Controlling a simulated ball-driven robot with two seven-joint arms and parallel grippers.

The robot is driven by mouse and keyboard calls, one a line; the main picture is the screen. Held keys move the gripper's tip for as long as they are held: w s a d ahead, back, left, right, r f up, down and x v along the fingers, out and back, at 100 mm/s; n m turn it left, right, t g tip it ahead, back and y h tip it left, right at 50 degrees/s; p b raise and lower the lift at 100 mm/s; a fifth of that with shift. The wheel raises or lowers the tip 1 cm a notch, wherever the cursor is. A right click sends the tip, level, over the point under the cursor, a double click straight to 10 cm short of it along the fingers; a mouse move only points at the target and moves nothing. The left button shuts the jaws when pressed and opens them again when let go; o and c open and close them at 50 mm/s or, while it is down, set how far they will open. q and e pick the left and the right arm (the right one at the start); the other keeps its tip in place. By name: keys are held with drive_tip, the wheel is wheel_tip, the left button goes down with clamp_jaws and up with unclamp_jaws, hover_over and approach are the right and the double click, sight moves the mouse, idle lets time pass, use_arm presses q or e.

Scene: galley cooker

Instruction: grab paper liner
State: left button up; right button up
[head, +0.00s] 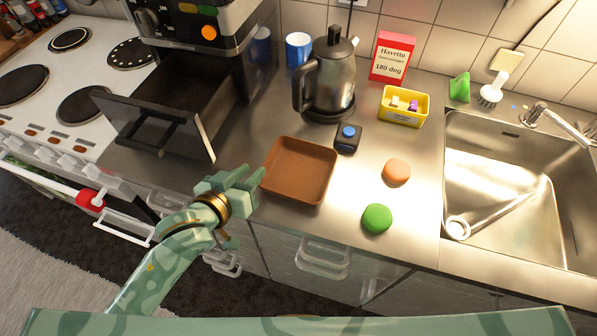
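The paper liner appears to be the brown, square, shallow tray shape (299,171) lying on the steel counter in the middle of the head view. It looks empty, with raised walls. My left gripper (254,174) is just left of the liner's left wall, with its fingertips pointing at it. Its two fingers look apart, with nothing seen between them. I cannot tell whether a fingertip touches the wall. My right gripper is not in view.
A dark appliance drawer (160,118) stands pulled out left of the liner. Behind are a kettle (328,85), a small box with a blue button (347,138) and a yellow tub (403,106). A green round (377,218) and an orange round (396,172) lie right, before the sink (520,190).

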sight(264, 164)
use_arm(q)
drive_tip(key=shift+w+d+f, duration=0.35)
drive_tip(key=shift+w, duration=0.15)
drive_tip(key=b+x, duration=0.2)
drive_tip(key=x, duration=0.2)
drive_tip(key=shift+s+d, duration=0.15)
drive_tip(key=shift+d, duration=0.15)
clamp_jaws()
